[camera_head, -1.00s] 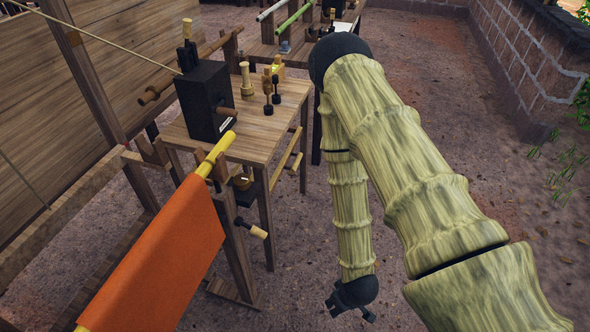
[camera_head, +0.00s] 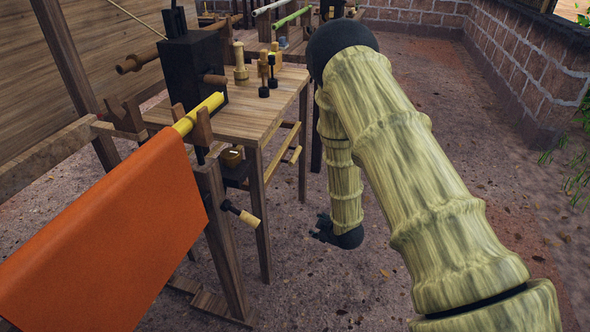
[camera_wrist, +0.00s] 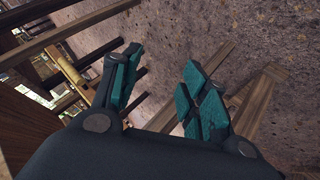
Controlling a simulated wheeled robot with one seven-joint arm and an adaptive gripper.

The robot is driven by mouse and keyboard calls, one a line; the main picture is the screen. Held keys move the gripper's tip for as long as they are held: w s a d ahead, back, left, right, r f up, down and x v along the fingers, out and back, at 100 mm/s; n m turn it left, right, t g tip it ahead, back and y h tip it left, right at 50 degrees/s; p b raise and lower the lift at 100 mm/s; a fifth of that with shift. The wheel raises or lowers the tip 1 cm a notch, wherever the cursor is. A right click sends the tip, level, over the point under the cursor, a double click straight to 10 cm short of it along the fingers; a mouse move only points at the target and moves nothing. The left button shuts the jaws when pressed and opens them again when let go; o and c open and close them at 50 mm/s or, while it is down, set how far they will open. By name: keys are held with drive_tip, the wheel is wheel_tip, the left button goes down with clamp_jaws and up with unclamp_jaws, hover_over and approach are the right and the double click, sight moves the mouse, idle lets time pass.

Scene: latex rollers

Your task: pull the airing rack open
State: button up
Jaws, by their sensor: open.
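My gripper (camera_head: 322,232) is at the end of the bent arm, low over the ground and right of the wooden table (camera_head: 258,112). In the wrist view my gripper (camera_wrist: 160,76) is open, with teal pads apart and nothing between them. Pale wooden rods (camera_head: 291,150) stick out from the table's right side, below its top; they look like a pull-out rack, but I cannot tell for sure that this is the airing rack. A yellowish rod (camera_wrist: 68,68) shows left of the fingers in the wrist view. The gripper touches none of these in view.
An orange sheet (camera_head: 105,235) hangs over a yellow pole at the left front. A black box (camera_head: 190,72) and small wooden pieces stand on the table. A crank handle (camera_head: 244,214) sticks out below the pole.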

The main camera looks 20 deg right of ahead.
drive_tip(key=w+d+n+t+y+b, duration=0.15)
drive_tip(key=w+n+t+b, duration=0.35)
drive_tip(key=w+b, duration=0.95)
drive_tip(key=n+t+b, duration=0.2)
drive_tip(key=n+b, duration=0.4)
drive_tip(key=b, duration=0.2)
approach(295, 156)
drive_tip(key=d+f, duration=0.1)
drive_tip(key=shift+y, duration=0.45)
drive_tip(key=b+x, duration=0.2)
drive_tip(key=x, duration=0.3)
drive_tip(key=b+x, duration=0.2)
drive_tip(key=x, duration=0.3)
drive_tip(key=shift+w+f, duration=0.25)
drive_tip(key=shift+w+b, duration=0.35)
drive_tip(key=shift+w, duration=0.3)
clamp_jaws()
